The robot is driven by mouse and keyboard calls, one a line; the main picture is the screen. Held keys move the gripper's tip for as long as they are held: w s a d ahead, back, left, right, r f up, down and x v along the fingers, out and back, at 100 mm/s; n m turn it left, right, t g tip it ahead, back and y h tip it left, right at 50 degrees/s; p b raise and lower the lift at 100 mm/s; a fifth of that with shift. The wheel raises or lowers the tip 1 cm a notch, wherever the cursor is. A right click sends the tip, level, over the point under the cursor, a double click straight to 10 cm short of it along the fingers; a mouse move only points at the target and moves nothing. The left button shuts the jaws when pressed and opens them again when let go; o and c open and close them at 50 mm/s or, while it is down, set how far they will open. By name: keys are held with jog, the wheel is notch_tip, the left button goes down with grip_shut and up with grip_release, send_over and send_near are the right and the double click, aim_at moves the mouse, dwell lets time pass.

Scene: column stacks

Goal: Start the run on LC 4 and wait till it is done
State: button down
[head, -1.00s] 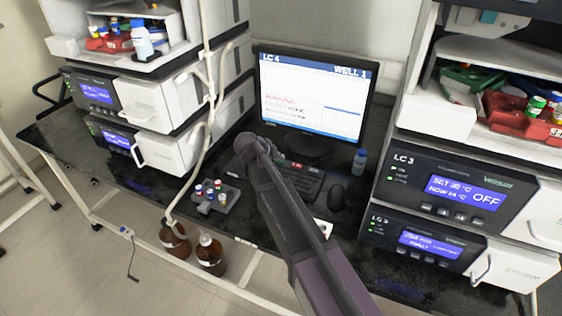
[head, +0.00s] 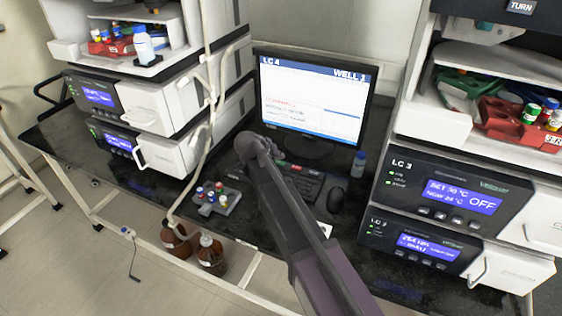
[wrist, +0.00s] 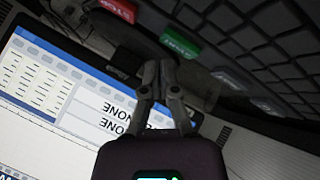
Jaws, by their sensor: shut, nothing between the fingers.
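The monitor (head: 312,100) reads LC 4 at its top left and WELL 1 at its top right. A small red line of text sits mid-screen, too blurred to read. In the wrist view the screen (wrist: 45,100) appears turned over, with "NONE" entries. The keyboard (head: 312,188) lies in front of the monitor. Its red key (wrist: 118,10) and green key (wrist: 180,42) show in the wrist view. My gripper (wrist: 160,68) is shut and empty, its tips close to the green key; contact cannot be told.
A vial rack (head: 215,200) is at the left. Instrument stacks flank the desk; the right one has an LC 3 module (head: 440,190). Brown bottles (head: 210,255) are below the desk edge.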

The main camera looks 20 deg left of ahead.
aim_at(279, 163)
dwell(0.3)
jog(key=shift+r+p, duration=2.5)
